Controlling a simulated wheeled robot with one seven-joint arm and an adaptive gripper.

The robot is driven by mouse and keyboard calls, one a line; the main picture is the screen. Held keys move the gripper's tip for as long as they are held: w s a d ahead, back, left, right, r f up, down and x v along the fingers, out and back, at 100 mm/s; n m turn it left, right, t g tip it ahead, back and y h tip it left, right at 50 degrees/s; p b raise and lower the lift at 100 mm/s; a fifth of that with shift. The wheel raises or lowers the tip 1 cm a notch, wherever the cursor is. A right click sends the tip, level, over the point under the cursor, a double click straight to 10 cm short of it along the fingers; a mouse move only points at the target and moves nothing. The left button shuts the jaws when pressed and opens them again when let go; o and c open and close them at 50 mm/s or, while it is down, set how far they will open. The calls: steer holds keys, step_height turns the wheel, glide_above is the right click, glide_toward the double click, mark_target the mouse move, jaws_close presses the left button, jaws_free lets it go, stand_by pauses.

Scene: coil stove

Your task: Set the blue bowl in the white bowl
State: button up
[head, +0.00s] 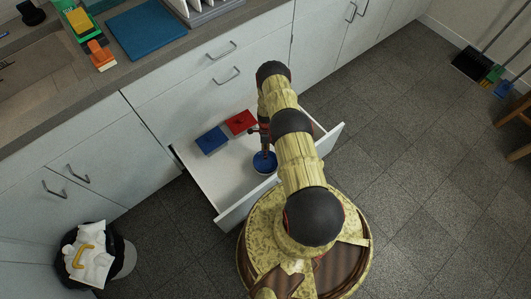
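A small round blue bowl (265,166) is inside the open drawer (233,214), near its front right. A pale edge shows around the blue. I cannot tell whether that edge is the bowl's own rim or the white bowl around it. No separate white bowl is visible. My gripper (265,154) points down at the back edge of the blue bowl, and its fingertips overlap the bowl in the picture. The fingers are too small and dark to show whether they are open or shut, or touching the bowl. My arm hides the drawer's right part.
A blue box (212,140) and a red box (240,122) lie at the drawer's back. The counter above holds a blue board (145,33) and a sink (40,75). A bin (92,255) stands at lower left.

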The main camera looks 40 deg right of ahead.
steer(key=shift+r, duration=0.45)
steer(key=w+r+n+t+h+p, duration=0.1)
steer(key=w+r+n+p, duration=0.35)
steer(key=r, duration=1.25)
steer(key=w+r+n+b, duration=0.1)
steer(key=w+r, duration=0.6)
steer(key=r, duration=1)
steer(key=w+a+r+n+t+h, duration=0.1)
steer(key=a+r+n, duration=0.25)
steer(key=r, duration=0.85)
steer(key=a+r+n+t, duration=0.15)
steer(key=a+r, duration=0.25)
steer(key=r, duration=0.8)
steer(key=s+a+r+n+t, duration=0.1)
steer(key=s+a+r+n, duration=0.35)
steer(key=r, duration=0.45)
steer(key=s+a+r+n+t, duration=0.1)
steer(key=s+a+r+n, duration=0.2)
steer(key=s+a+r, duration=0.5)
steer(key=s+a+r+n+t, duration=0.1)
steer(key=s+r+n, duration=0.3)
steer(key=s, duration=0.4)
steer(key=s+a+r+n+t, duration=0.1)
steer(key=s+a+r+n, duration=0.3)
steer(key=s, duration=0.5)
steer(key=shift+a+n, duration=0.2)
steer(key=shift+n, duration=0.1)
